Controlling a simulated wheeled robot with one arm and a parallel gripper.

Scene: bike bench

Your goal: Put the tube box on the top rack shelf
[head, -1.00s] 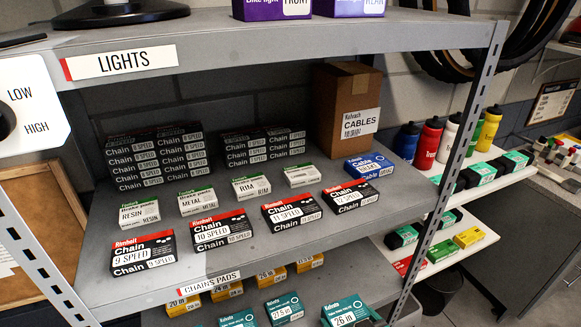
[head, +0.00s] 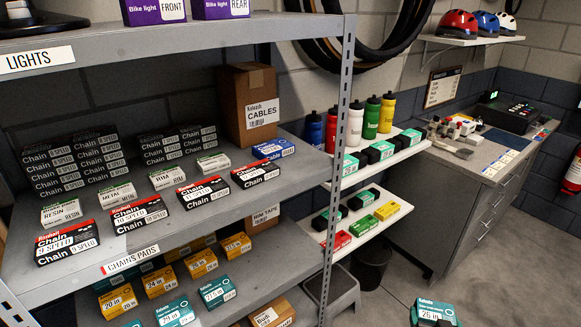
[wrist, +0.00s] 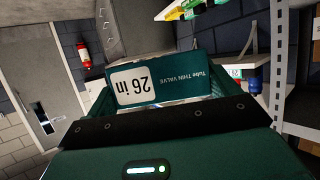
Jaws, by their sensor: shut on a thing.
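The tube box, teal with a white "26 in" label, shows in the head view (head: 434,311) at the bottom right, out over the floor beside the rack. It fills the middle of the wrist view (wrist: 185,75), its label upside down there. My gripper (wrist: 165,108) is shut on the box; its fingertips are mostly hidden. The top rack shelf (head: 200,40) carries a LIGHTS label at its left and stands high at the upper left of the head view, well away from the box.
Purple bike light boxes (head: 160,10) and a black round base occupy the top shelf; its right end looks clear. A perforated rack post (head: 338,150) stands at the shelf's right end. A side shelf with bottles (head: 387,115), a grey stool (head: 340,290) and a workbench (head: 460,180) are to the right.

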